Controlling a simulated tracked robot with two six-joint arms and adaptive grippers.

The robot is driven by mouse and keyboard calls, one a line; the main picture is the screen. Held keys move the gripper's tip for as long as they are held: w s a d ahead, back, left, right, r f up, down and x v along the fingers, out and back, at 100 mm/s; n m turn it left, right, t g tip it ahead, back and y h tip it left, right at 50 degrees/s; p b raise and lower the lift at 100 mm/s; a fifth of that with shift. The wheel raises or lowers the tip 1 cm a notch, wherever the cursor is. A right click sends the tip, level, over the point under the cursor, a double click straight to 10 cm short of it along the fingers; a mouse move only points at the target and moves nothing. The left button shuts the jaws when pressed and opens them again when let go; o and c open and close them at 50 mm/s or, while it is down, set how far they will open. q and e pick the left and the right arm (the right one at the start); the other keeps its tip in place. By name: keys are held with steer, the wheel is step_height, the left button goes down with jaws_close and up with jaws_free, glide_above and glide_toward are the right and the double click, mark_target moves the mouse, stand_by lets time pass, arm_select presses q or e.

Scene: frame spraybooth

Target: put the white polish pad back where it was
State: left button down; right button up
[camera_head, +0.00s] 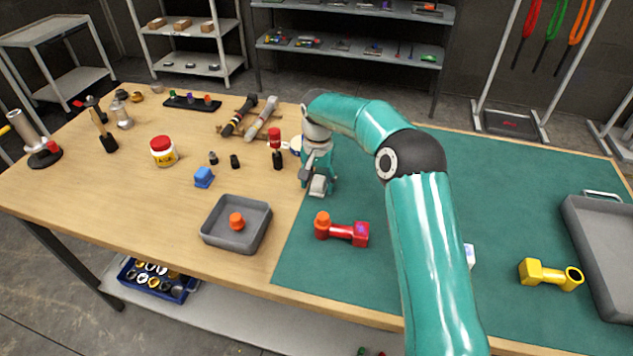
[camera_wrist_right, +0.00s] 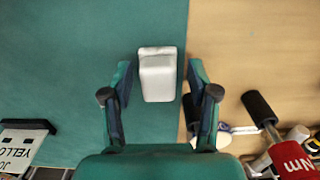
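The white polish pad (camera_wrist_right: 158,75) is a small pale block on the green mat, close to the mat's edge with the bare wood. It also shows in the head view (camera_head: 318,186), just below my right gripper. My right gripper (camera_wrist_right: 160,75) is open in the right wrist view. Its two fingers stand to either side of the pad, with a gap on each side, so they do not touch it. My left gripper is not in view.
On the green mat (camera_head: 520,200) are a red dumbbell-shaped part (camera_head: 345,232), a yellow part (camera_head: 548,275) and a grey tray (camera_head: 600,250). A grey bin (camera_head: 215,240) holds an orange piece. Several bottles and tools stand on the wood, left of my right gripper.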

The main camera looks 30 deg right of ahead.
mark_target(318, 181)
step_height(318, 181, up, 12)
steer(key=p, duration=0.1)
steer(key=shift+r, duration=0.15)
stand_by(0.5)
stand_by(0.4)
